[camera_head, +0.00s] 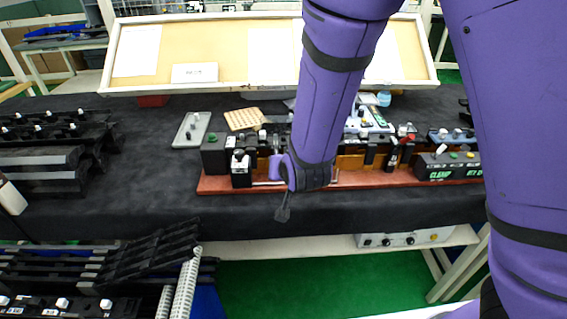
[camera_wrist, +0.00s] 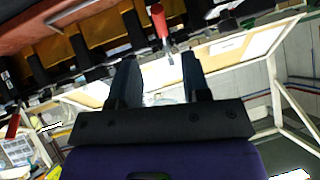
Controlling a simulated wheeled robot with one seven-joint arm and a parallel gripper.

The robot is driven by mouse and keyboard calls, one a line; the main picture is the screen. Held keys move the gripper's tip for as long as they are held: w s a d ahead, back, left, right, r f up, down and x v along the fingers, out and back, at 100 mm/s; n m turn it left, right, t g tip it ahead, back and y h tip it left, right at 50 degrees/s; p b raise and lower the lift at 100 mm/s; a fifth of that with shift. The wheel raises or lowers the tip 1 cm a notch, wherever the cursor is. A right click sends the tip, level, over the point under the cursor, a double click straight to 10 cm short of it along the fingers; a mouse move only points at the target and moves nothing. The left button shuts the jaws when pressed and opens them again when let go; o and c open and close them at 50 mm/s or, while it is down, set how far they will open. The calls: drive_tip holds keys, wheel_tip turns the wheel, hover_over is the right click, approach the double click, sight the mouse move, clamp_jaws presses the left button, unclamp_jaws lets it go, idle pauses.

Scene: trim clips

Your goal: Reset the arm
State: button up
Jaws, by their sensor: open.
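My arm, covered in purple, reaches down over the bench in the head view, and its lower end hangs in front of a red-brown board (camera_head: 375,180). My gripper's fingers cannot be made out there. In the wrist view my gripper (camera_wrist: 160,75) shows two dark fingers spread apart with nothing held between them. A red-handled item (camera_wrist: 159,22) appears beyond the fingertips, apart from them as far as I can see.
Black fixtures, including a box marked CLEAMP (camera_head: 440,168), stand along the board. A grey plate (camera_head: 191,130) and tan grid block (camera_head: 244,119) lie behind left. Black racks (camera_head: 45,160) fill the left. A framed pinboard (camera_head: 235,65) stands behind. Bare dark cloth (camera_head: 130,200) lies left of the board.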

drive_tip(key=s+d+r+g, duration=0.2)
drive_tip(key=s+d+r, duration=0.1)
drive_tip(key=d+r, duration=0.5)
drive_tip(key=s+d+r+g, duration=0.1)
drive_tip(key=s+d+r, duration=0.1)
drive_tip(key=d+r, duration=0.5)
drive_tip(key=s+d+r+h, duration=0.1)
drive_tip(key=s+d+r, duration=0.4)
drive_tip(key=s, duration=0.4)
drive_tip(key=s+d+r+g+h, duration=0.1)
drive_tip(key=s+d+r, duration=0.4)
drive_tip(key=s, duration=0.4)
drive_tip(key=shift+d+r+n+g, duration=0.15)
drive_tip(key=shift+r+n+g, duration=0.15)
drive_tip(key=shift+r, duration=0.4)
drive_tip(key=shift+w, duration=0.1)
